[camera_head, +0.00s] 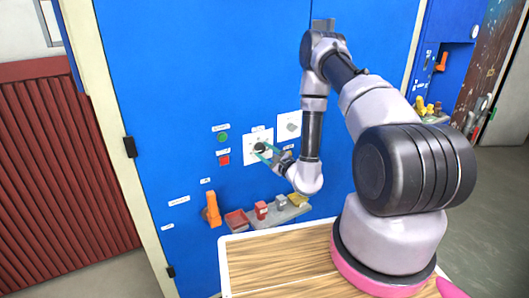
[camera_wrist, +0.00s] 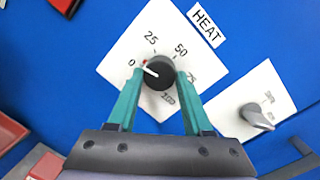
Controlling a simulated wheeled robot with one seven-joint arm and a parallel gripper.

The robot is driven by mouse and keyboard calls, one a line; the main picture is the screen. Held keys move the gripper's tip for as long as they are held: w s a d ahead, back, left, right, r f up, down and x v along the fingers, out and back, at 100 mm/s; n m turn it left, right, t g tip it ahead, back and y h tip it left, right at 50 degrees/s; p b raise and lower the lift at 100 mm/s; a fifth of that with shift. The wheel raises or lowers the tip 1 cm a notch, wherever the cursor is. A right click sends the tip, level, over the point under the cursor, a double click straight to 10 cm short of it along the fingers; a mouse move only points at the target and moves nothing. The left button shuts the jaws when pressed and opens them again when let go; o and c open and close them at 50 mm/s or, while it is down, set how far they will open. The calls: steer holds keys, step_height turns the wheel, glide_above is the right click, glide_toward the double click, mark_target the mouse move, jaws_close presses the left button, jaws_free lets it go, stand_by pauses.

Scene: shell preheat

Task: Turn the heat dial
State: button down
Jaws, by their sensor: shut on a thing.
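The heat dial (camera_wrist: 158,74) is a round black knob on a white plate (camera_wrist: 118,72) marked 0, 25, 50, 75 and 100, under a HEAT label (camera_wrist: 204,25). Its white pointer line points close to the 0, beside a small red mark. My gripper (camera_wrist: 161,86) has teal fingers on either side of the knob and is shut on it. In the head view the dial (camera_head: 260,148) sits on the blue panel, with my gripper (camera_head: 266,152) reaching it from the right; the fingers partly cover its plate there.
A grey knob (camera_wrist: 257,117) on another white plate is to the right. A green button (camera_head: 223,138) and a red button (camera_head: 223,160) are left of the dial. Below are an orange handle (camera_head: 212,209), a red bin (camera_head: 237,220) and a grey shelf (camera_head: 288,216) with small items.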

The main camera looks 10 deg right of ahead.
steer(key=m, duration=0.5)
steer(key=shift+f+t, duration=0.15)
steer(key=shift+t, duration=0.25)
steer(key=m, duration=0.4)
steer(key=shift+s+a+h, duration=0.1)
steer(key=shift+a+h, duration=0.05)
steer(key=shift+h, duration=0.15)
steer(key=m+t, duration=0.1)
steer(key=m, duration=0.4)
steer(key=shift+h, duration=0.4)
steer(key=m, duration=0.4)
steer(key=shift+a+h, duration=0.15)
steer(key=shift+h, duration=0.25)
steer(key=m, duration=0.4)
steer(key=shift+h, duration=0.3)
steer(key=m, duration=0.5)
steer(key=shift+s+a+h, duration=0.1)
steer(key=shift+h, duration=0.3)
steer(key=m, duration=0.3)
steer(key=shift+m, duration=0.4)
steer(key=shift+r+m+g+h, duration=0.1)
steer(key=shift+m+g+h, duration=0.1)
steer(key=shift+m, duration=0.85)
steer(key=shift+r+m+g+h, duration=0.1)
steer(key=shift+m+g+h, duration=0.1)
steer(key=shift+m, duration=0.85)
